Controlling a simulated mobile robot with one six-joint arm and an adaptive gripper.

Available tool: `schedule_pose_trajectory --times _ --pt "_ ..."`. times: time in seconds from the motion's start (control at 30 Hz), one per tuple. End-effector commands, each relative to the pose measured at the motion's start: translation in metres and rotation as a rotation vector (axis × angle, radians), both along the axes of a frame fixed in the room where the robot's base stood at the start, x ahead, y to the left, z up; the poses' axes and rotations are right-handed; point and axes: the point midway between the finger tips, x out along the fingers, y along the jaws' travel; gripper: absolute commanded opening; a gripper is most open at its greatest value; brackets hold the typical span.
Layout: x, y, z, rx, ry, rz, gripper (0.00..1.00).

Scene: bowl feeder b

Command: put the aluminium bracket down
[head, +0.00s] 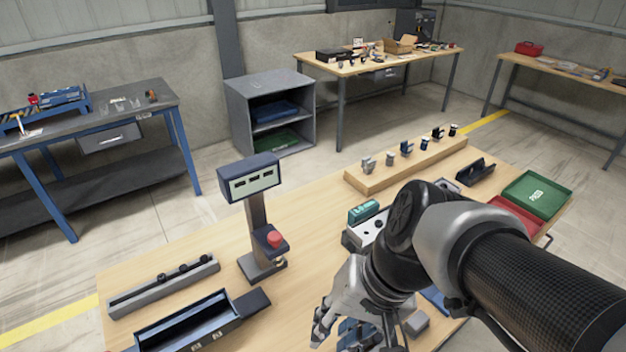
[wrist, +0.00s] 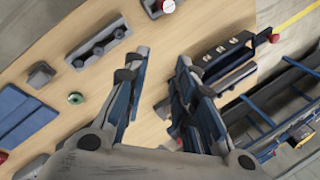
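My gripper (head: 341,334) hangs above the front part of the wooden workbench (head: 190,245), partly hidden by my arm. In the wrist view my gripper (wrist: 157,72) has its two fingers wide apart, with bare wood showing between them and nothing held. I cannot pick out the aluminium bracket for sure. A small grey bracket-like part (head: 368,165) stands at the left end of the raised wooden strip (head: 375,185), well beyond my gripper. A grey block (head: 417,322) lies right of my gripper; its exact shape is unclear.
A post with a display box (head: 250,178) and red button (head: 274,239) stands left of my gripper. A grey rail (head: 165,286) and a dark blue tray (head: 190,325) lie at the front left. Green (head: 537,195) and red (head: 510,215) trays sit at the right. Bare wood lies between.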

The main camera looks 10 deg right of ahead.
Motion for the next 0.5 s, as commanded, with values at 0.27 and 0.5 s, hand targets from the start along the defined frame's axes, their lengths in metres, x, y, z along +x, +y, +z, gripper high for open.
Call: schedule_pose_trajectory --times 0.27,0.5 --pt "-0.017 -0.036 0.026 -0.326 -0.259 0.23 0.25" --pt "-0.018 -0.046 0.034 -0.403 -0.322 0.276 0.25"
